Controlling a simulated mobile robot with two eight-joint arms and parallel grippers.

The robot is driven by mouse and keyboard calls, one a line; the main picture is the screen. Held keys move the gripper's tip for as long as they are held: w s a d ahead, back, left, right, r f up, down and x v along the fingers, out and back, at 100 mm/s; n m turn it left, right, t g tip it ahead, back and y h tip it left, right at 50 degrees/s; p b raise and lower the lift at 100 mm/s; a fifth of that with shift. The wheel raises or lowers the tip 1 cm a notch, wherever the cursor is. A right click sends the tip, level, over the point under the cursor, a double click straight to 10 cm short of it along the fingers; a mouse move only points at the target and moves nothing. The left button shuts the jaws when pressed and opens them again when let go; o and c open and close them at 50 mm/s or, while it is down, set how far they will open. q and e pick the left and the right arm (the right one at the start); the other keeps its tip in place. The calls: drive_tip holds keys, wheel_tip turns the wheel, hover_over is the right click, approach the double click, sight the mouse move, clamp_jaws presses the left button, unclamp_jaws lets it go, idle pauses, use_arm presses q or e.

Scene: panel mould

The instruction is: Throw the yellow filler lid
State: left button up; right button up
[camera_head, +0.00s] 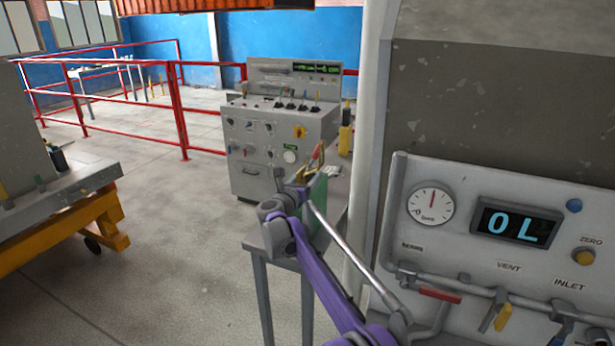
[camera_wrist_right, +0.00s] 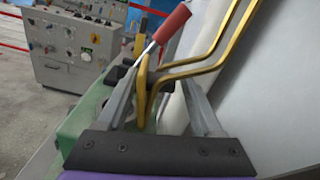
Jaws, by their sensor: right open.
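My right gripper (camera_head: 300,180) is at the far end of my purple arm, beside a green block (camera_head: 319,205) on a grey stand. In the right wrist view the right gripper (camera_wrist_right: 160,88) is open, its two grey fingers spread apart. A yellow bent bar (camera_wrist_right: 143,80) stands between the fingers; I see no grip on it. More yellow bar (camera_wrist_right: 205,66) runs to the upper right. This yellow piece may belong to the filler lid, but I cannot make out a lid plate. My left gripper is not in view.
A red-handled lever (camera_wrist_right: 174,20) rises close to the fingers. A grey control cabinet (camera_head: 275,150) stands behind. A panel with a gauge (camera_head: 431,206), display and valves fills the right. An orange-framed table (camera_head: 60,235) is at left; floor between is clear.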

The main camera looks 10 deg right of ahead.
clamp_jaws()
idle(0.3)
drive_tip(key=shift+w+a+r+n, duration=0.1)
drive_tip(key=shift+a+n, duration=0.1)
drive_tip(key=shift+n, duration=0.4)
drive_tip(key=shift+w+a+n+p, duration=0.15)
drive_tip(key=shift+a+n+p, duration=0.1)
drive_tip(key=shift+n, duration=0.3)
drive_tip(key=shift+w+a+n+p, duration=0.1)
drive_tip(key=shift+n+p, duration=0.15)
drive_tip(key=shift+n, duration=0.3)
drive_tip(key=shift+w+a+n+p, duration=0.15)
drive_tip(key=shift+a+n, duration=0.1)
drive_tip(key=shift+n, duration=0.55)
drive_tip(key=shift+w+a+n+p, duration=0.15)
drive_tip(key=shift+a+n, duration=0.1)
drive_tip(key=shift+n, duration=0.55)
